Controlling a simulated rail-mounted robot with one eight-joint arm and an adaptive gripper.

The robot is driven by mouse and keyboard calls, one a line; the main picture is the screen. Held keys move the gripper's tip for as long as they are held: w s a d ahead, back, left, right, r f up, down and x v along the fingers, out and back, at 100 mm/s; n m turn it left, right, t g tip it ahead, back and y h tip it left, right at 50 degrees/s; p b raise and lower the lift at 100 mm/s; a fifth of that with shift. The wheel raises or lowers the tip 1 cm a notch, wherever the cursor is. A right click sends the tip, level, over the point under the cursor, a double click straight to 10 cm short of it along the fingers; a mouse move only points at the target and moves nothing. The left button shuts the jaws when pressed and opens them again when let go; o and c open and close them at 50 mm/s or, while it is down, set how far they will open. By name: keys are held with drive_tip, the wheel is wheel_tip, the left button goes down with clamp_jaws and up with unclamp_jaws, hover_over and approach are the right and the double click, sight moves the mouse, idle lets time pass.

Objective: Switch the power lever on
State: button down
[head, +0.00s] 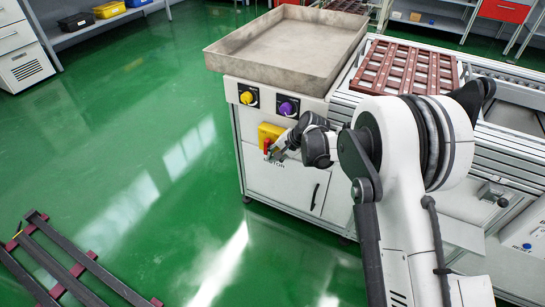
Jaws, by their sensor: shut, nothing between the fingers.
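The power lever (266,145) is a small red handle on a yellow plate (270,131), on the front of the white conveyor cabinet. My gripper (271,157) is shut and empty. Its fingertips are at the lower edge of the yellow plate, close by the red handle. I cannot tell whether they touch it. My wrist and gripper cover the area right of the plate and part of the lettering below it. The lever's exact angle is too small to read.
A yellow knob (247,97) and a purple knob (287,107) sit above the plate. A shallow metal tray (290,42) tops the cabinet. A brown grid tray (405,68) lies on the conveyor. A dark rack (75,262) lies on the open green floor at left.

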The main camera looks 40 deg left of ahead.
drive_tip(key=shift+r, duration=0.1)
idle(0.5)
drive_tip(key=shift+r, duration=0.7)
drive_tip(key=shift+r, duration=0.1)
drive_tip(key=v, duration=1.2)
drive_tip(key=shift+d+p, duration=0.1)
drive_tip(key=shift+p, duration=0.25)
